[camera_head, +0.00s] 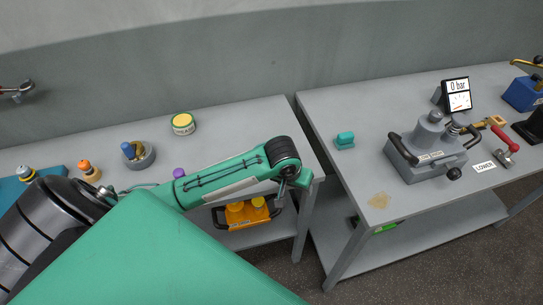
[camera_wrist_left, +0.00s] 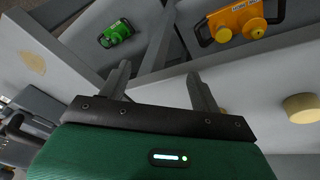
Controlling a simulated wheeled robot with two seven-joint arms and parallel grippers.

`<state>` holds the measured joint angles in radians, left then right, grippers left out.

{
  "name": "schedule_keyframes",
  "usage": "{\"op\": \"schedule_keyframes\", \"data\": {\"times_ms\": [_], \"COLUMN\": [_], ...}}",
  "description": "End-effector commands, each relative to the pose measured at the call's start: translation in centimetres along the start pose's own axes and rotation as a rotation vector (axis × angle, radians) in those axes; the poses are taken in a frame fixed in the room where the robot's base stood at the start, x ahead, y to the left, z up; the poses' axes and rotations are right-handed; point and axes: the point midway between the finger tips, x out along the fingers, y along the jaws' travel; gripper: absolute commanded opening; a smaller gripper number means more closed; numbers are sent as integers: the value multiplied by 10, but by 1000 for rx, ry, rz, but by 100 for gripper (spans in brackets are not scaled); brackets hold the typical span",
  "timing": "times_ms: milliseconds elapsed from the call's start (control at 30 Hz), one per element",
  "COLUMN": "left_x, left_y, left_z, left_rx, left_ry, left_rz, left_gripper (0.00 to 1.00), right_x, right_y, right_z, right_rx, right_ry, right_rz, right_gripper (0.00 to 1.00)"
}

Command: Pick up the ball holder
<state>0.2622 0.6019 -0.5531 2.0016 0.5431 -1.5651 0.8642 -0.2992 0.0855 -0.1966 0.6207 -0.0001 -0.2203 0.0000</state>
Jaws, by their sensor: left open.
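I cannot tell for sure which thing is the ball holder. A round grey holder (camera_head: 146,160) with a blue-topped piece in it stands on the left table. Beside it are a small piece with an orange ball-like top (camera_head: 86,168) and a purple ball-like knob (camera_head: 179,173), partly behind my arm. A teal block (camera_head: 345,141) lies on the right table. My left gripper (camera_wrist_left: 161,88) is open, with nothing between its fingers; in the head view it is mostly hidden at the end of my green arm, near the gap between the tables. My right gripper is not in view.
A grey device (camera_head: 430,150) with black handles, a gauge display (camera_head: 456,95) and a red-handled tool (camera_head: 504,139) crowd the right table. An orange device (camera_head: 245,213) is low by the left table. A gap separates the tables.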

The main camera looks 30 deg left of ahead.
Motion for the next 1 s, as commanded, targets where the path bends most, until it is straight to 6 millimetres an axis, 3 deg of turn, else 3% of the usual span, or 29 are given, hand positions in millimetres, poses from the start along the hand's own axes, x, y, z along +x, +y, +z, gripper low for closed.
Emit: {"op": "schedule_keyframes", "data": {"times_ms": [300, 600, 767, 1000], "left_x": [-69, -112, -103, -57], "left_y": [-50, -86, -92, -104], "left_z": [-73, -99, -100, -98], "left_rx": [-255, -446, -467, -465], "left_ry": [11, 22, 19, 19], "left_rz": [-160, -256, -266, -266], "left_gripper": [64, 64, 64, 64], "right_x": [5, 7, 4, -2], "right_y": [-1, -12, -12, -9], "right_z": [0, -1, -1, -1], "right_rx": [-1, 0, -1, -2], "right_ry": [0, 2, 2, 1], "right_rz": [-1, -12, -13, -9], "right_gripper": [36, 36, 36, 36]}}
